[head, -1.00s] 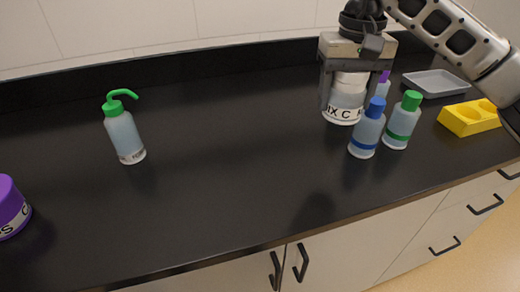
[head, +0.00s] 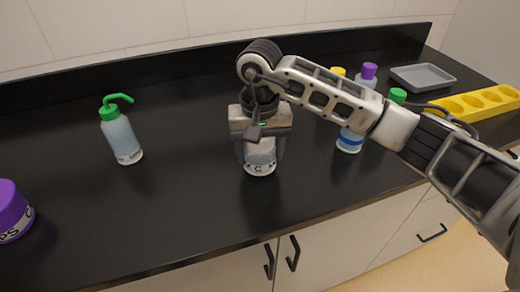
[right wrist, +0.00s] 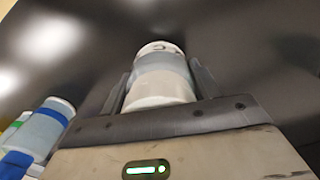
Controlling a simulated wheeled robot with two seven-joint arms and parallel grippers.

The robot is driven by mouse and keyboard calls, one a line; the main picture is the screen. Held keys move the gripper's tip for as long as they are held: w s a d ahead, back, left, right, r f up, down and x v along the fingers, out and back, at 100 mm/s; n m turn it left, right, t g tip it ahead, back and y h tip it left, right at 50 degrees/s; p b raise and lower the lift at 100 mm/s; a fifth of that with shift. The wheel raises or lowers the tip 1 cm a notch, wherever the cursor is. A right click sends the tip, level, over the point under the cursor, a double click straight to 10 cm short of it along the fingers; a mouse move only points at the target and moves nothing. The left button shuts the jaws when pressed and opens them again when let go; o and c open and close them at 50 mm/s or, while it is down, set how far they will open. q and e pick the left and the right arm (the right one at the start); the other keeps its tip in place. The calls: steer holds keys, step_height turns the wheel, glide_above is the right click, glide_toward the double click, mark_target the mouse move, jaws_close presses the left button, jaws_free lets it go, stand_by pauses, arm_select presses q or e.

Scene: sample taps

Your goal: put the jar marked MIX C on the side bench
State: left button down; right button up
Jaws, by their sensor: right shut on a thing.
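The MIX C jar (head: 260,168) is a pale jar with a black-lettered white label, of which only part shows in the head view. My right gripper (head: 261,157) is shut on it from above, one finger on each side, and hides its top. The jar is upright over the middle of the black bench; I cannot tell if its base touches. In the right wrist view the jar (right wrist: 160,80) sits between the two fingers. My left gripper is not in view. No separate side bench can be made out.
A green-topped wash bottle (head: 121,136) stands left on the bench (head: 190,205), a purple jar (head: 12,212) at the far left. Capped bottles (head: 350,141), partly hidden by my right arm, a grey tray (head: 423,77) and a yellow rack (head: 478,103) are on the right.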

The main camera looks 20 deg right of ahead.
steer(key=shift+f, duration=0.9)
steer(key=o, duration=1)
steer(key=shift+r, duration=0.1)
steer(key=shift+c, duration=0.2)
